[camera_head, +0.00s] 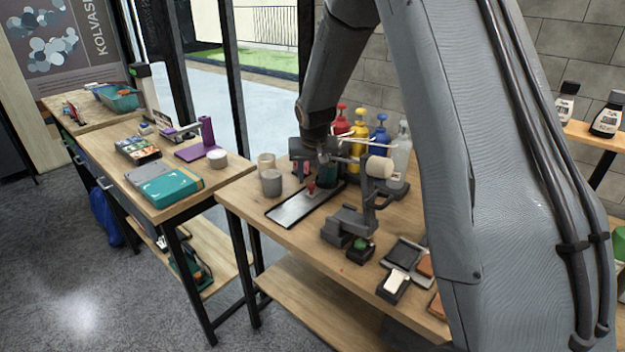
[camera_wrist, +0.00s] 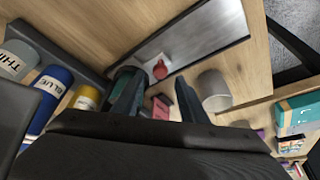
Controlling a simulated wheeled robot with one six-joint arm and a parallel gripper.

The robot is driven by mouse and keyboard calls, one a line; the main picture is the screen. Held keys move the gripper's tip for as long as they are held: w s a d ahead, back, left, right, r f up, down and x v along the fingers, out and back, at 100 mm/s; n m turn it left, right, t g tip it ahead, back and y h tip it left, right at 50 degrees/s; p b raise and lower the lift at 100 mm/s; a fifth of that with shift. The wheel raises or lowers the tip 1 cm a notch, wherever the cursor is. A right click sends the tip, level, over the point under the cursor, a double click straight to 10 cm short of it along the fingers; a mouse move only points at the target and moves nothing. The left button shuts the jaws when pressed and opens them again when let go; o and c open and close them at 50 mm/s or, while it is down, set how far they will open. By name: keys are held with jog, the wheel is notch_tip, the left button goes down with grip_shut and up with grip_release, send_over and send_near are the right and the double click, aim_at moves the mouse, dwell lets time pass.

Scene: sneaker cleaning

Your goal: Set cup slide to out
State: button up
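The cup slide looks to be the long, dark-edged plate (camera_head: 290,208) on the middle table. It also shows as a silver plate (camera_wrist: 208,32) in the wrist view. A small red knob (camera_head: 311,187) stands on it and shows in the wrist view (camera_wrist: 160,70). A dark teal cup (camera_wrist: 122,74) stands by the plate's end, partly hidden by a finger. My gripper (camera_head: 324,160) is above that end, pointing down. In the wrist view its two fingers (camera_wrist: 158,100) are spread, with nothing held between them. The knob appears beyond the fingertips, apart from them.
A grey cup (camera_head: 271,183) and a beige cup (camera_head: 266,161) stand left of the gripper. Red, yellow and blue pump bottles (camera_head: 381,137) stand behind it. A dark stand with a pale round head (camera_head: 380,167) is close on the right.

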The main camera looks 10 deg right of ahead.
aim_at(311, 184)
jog(key=shift+p+x, duration=0.3)
jog(key=shift+x, duration=1.4)
jog(key=shift+c, duration=0.4)
grip_shut()
